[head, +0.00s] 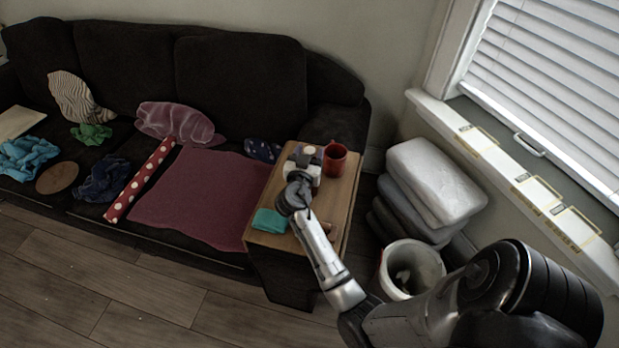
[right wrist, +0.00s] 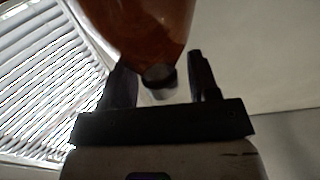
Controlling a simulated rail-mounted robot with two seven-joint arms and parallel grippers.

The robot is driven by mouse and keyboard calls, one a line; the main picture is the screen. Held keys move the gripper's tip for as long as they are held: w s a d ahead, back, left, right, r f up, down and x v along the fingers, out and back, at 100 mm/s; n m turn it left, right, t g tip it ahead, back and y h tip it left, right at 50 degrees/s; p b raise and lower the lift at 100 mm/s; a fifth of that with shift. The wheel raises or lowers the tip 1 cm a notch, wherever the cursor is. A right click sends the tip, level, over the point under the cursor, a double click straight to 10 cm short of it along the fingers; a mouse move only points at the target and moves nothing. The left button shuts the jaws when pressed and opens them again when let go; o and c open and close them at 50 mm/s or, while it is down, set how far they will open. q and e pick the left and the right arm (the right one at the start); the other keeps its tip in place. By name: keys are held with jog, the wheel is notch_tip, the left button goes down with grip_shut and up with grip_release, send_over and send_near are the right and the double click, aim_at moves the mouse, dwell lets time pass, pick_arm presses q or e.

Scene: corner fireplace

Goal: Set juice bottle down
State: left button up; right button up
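In the right wrist view, an amber-brown juice bottle (right wrist: 150,28) fills the top centre. Its narrow end, with a dark band and pale tip, points toward my palm. My right gripper (right wrist: 163,75) has a finger on each side of it. The bottle's body fills the span at the fingertips, while small gaps show beside the narrow end. In the head view, my right gripper (head: 305,162) is over the wooden side table (head: 337,196). The bottle cannot be made out clearly there. My left gripper is not in view.
A red mug (head: 335,159) stands close to the right of the gripper. A teal cloth (head: 269,221) lies at the table's near left. A dark sofa (head: 240,85) is to the left. Stacked cushions (head: 433,180) and a white bin (head: 425,262) are to the right.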

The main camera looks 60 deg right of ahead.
jog(key=shift+d+r, duration=0.15)
jog(key=shift+d, duration=0.1)
jog(key=c, duration=0.5)
grip_shut()
